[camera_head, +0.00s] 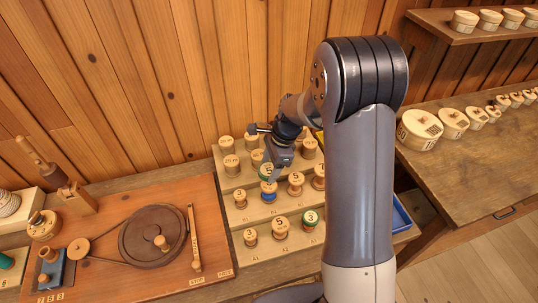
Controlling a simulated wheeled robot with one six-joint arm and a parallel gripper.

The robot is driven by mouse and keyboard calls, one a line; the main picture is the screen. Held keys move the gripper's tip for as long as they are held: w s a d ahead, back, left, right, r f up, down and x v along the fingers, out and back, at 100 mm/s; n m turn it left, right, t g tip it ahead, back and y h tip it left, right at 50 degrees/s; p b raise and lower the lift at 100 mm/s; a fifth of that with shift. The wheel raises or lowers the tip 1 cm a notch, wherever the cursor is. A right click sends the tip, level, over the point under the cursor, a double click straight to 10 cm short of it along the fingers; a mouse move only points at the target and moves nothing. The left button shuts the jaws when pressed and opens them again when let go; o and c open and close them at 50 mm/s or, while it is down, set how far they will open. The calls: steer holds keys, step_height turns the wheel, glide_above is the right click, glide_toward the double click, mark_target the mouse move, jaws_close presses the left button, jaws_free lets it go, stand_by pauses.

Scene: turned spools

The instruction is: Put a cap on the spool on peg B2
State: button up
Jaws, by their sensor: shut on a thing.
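A spool wound with blue thread (268,196) stands in the middle row of the stepped rack, second from the left; its small label below is hard to read. My gripper (267,173) is directly above this spool, pointing down, and is shut on a small pale round piece (265,170) that looks like a cap. The held piece is partly hidden by the fingers. It is at or just over the top of the blue spool; I cannot tell whether they touch.
A wooden board with a dark wheel (152,235) lies left. Round boxes (420,130) line the right bench.

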mark_target(268, 185)
steer(key=shift+s+f+b, duration=0.15)
steer(key=shift+f+b, duration=0.25)
steer(key=shift+f, duration=0.15)
steer(key=shift+f+b, duration=1.5)
steer(key=shift+f, duration=0.55)
steer(key=shift+f, duration=0.1)
steer(key=shift+f, duration=0.15)
steer(key=shift+f+b, duration=0.45)
steer(key=shift+f, duration=0.15)
steer(key=o, duration=0.7)
steer(key=shift+c, duration=0.2)
